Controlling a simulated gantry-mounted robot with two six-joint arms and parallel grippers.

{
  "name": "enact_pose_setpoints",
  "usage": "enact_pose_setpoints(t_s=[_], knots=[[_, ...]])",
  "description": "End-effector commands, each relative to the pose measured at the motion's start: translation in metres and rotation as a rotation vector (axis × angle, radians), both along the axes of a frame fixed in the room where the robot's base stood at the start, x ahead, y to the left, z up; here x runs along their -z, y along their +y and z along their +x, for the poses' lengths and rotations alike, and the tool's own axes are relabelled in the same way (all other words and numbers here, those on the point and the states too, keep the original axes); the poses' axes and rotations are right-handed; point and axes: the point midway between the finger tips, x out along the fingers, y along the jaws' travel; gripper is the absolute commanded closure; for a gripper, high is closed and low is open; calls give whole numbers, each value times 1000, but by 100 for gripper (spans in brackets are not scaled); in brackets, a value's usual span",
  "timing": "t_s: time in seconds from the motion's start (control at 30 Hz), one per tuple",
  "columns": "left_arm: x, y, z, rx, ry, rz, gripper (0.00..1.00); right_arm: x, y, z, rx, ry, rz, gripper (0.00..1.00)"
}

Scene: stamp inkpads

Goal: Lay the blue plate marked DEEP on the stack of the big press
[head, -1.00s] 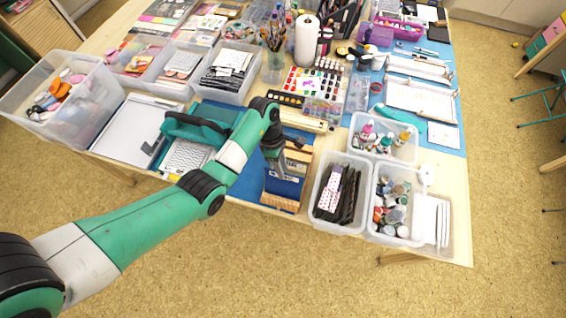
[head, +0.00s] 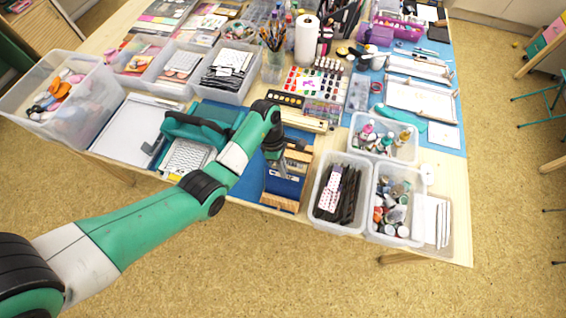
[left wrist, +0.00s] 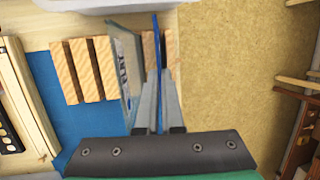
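In the head view my left gripper (head: 279,168) is at the wooden rack (head: 281,204) on the table's front edge, by a blue plate (head: 283,187). In the left wrist view my left gripper (left wrist: 158,85) has its narrow fingers on either side of a thin blue plate (left wrist: 156,30) seen edge-on. Whether they touch it is unclear. Left of the fingers stands a pale plate with partly readable lettering (left wrist: 125,65). The teal press (head: 205,122) stands left of the rack, with a light gridded slab (head: 187,157) at its front. My right gripper is not in view.
Clear bins of pens (head: 339,192) and paint pots (head: 397,202) stand right of the rack. A paint set (head: 315,85) and a wooden strip (head: 304,121) lie behind it. A white board (head: 128,130) lies left of the press. The floor is open in front.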

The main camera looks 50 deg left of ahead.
Motion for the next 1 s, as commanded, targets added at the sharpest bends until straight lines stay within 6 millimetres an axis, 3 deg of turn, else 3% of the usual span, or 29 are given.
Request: enact_pose_setpoints(t_s=[0.1,0.67,1.0], knots=[[-16,1,2,-1,-2,0,100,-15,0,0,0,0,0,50],[-67,6,10,0,-1,1,100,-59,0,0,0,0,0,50],[-69,7,10,0,-1,1,100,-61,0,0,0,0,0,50]])
